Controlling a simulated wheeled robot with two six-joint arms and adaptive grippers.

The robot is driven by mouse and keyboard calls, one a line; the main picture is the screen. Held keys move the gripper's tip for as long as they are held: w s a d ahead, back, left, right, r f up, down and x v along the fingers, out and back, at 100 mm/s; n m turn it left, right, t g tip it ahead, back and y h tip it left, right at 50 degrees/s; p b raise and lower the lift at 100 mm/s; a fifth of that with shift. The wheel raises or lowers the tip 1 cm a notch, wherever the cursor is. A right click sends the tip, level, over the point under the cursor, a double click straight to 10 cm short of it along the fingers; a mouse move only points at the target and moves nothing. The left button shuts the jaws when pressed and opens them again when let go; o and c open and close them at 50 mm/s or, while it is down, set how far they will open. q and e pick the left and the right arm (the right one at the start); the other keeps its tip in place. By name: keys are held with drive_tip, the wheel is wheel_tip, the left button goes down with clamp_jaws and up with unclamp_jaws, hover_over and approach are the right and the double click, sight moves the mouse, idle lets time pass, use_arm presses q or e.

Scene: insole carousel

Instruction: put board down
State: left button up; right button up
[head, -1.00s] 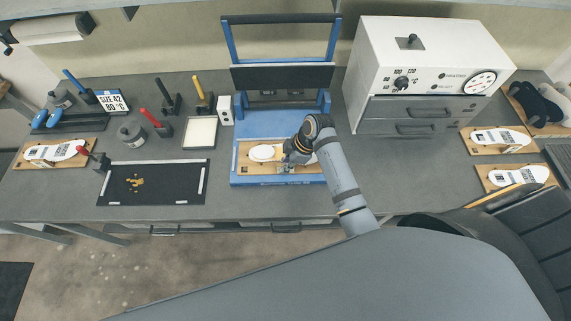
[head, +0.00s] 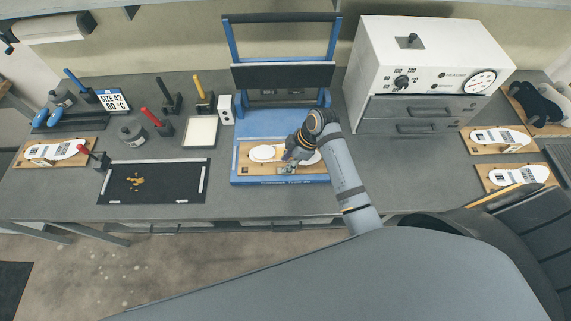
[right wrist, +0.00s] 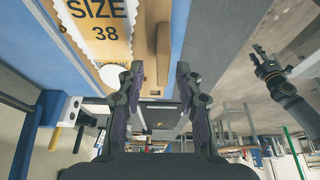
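The board (head: 248,168) is light wood with white insole shapes. It lies flat, as far as I can tell, on the blue bed of the press (head: 262,181). In the right wrist view the board (right wrist: 85,12) shows its "SIZE 38" label. My right gripper (head: 289,161) is over the board's front middle and hides part of it and of the right insole. In the right wrist view my right gripper (right wrist: 157,75) has its fingers apart, with the board's edge beyond them. My left gripper (right wrist: 265,60) shows small in the right wrist view, away from the board; its opening is unclear.
The press's dark upper plate (head: 283,76) stands raised behind the board. A white oven (head: 430,60) is at the right. Other insole boards lie at the left (head: 25,158) and right (head: 480,148). A black mat (head: 180,180) with yellow bits lies left of the press.

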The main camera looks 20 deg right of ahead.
drive_tip(key=b+v, duration=0.1)
drive_tip(key=v, duration=0.9)
drive_tip(key=shift+r, duration=0.1)
